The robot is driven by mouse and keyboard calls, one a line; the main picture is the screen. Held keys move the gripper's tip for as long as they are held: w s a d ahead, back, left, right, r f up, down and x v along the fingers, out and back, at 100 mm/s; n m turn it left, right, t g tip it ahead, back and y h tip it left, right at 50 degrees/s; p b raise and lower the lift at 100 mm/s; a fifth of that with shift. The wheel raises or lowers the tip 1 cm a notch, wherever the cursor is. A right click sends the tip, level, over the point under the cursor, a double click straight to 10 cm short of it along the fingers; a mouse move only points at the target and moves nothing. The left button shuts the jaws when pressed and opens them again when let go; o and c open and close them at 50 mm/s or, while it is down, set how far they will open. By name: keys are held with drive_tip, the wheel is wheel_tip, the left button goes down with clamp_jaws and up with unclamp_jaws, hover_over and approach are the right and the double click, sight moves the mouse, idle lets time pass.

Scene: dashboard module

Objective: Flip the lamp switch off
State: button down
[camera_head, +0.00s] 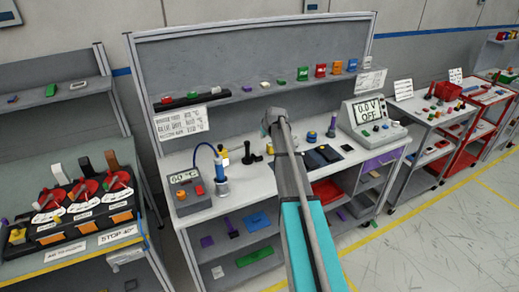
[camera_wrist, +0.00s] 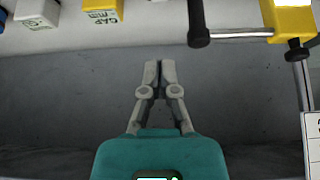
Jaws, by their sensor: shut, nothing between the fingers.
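I cannot make out a lamp or a switch marked as a lamp switch in either view. My gripper (camera_wrist: 158,68) is shut and empty in the wrist view, over a bare grey surface. In the head view my arm reaches to the back of the middle bench, and its far end hides what lies behind it; the fingers are too small to tell there. A dark console (camera_head: 75,245) on the left bench carries red round dials with levers. A unit reading "0.0 V OFF" (camera_head: 369,111) stands at the bench's right end.
A yellow clamp-like part (camera_wrist: 290,20) with a black-ended bar is right of my gripper. A yellow block marked CAP (camera_wrist: 103,10) is upper left. The middle bench holds a small display unit (camera_head: 186,190) and a blue tool stand (camera_head: 222,187). A shelf (camera_head: 235,97) runs behind.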

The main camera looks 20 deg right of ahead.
drive_tip(key=shift+f, duration=0.1)
idle(0.3)
drive_tip(key=b, duration=0.9)
hover_over(258, 154)
wheel_tip(258, 154, down, 8)
drive_tip(key=shift+s+f, duration=0.15)
drive_tip(key=shift+f, duration=0.05)
drive_tip(key=shift+s+f+b, duration=0.2)
drive_tip(key=shift+f+b, duration=0.65)
drive_tip(key=shift+f, duration=0.1)
drive_tip(key=shift+s+f+b, duration=0.2)
drive_tip(key=shift+f+b, duration=0.6)
drive_tip(key=shift+f, duration=0.1)
